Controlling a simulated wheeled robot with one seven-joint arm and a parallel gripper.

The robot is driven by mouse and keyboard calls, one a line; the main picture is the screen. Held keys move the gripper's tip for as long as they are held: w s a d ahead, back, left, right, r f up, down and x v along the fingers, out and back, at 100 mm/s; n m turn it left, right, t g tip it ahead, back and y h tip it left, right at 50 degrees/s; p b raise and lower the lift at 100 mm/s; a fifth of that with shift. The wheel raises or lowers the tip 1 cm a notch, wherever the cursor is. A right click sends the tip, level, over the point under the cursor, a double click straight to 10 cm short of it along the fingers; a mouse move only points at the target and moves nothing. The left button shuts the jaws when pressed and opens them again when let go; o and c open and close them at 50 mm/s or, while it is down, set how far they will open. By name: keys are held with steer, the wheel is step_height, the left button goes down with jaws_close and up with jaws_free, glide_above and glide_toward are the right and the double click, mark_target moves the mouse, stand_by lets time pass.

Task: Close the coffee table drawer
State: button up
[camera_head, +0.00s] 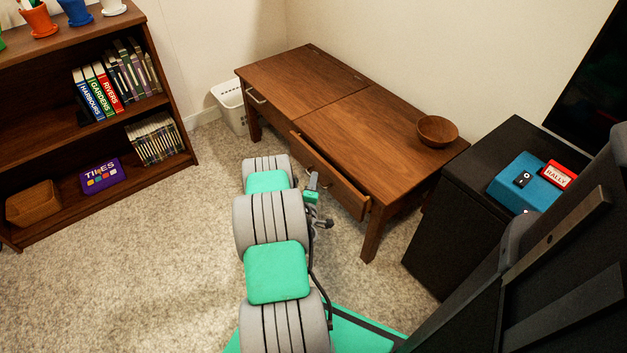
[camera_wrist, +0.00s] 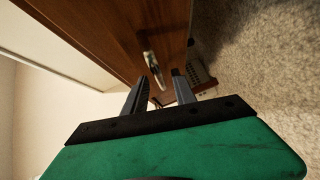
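The coffee table (camera_head: 350,120) is brown wood and stands against the back wall. Its right-hand drawer (camera_head: 345,190) is pulled partly out, with a gap showing behind its front. The left-hand drawer (camera_head: 270,108) with a pale handle (camera_head: 256,96) looks flush. My gripper (camera_head: 315,188) is just in front of the pulled-out drawer, partly hidden by my own arm. In the wrist view my gripper (camera_wrist: 158,92) has its two dark fingers apart with nothing between them. A metal handle (camera_wrist: 153,68) on a wooden front (camera_wrist: 120,35) shows just beyond the fingertips; contact cannot be told.
A wooden bowl (camera_head: 437,131) sits on the table's right end. A black cabinet (camera_head: 440,235) stands to the right. A white bin (camera_head: 231,105) is left of the table, and a bookshelf (camera_head: 165,115) is further left. Carpet (camera_head: 150,270) is clear at the left front.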

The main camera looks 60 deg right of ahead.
steer(key=shift+x, duration=1.15)
steer(key=shift+c, duration=0.4)
jaws_close()
steer(key=shift+a, duration=0.1)
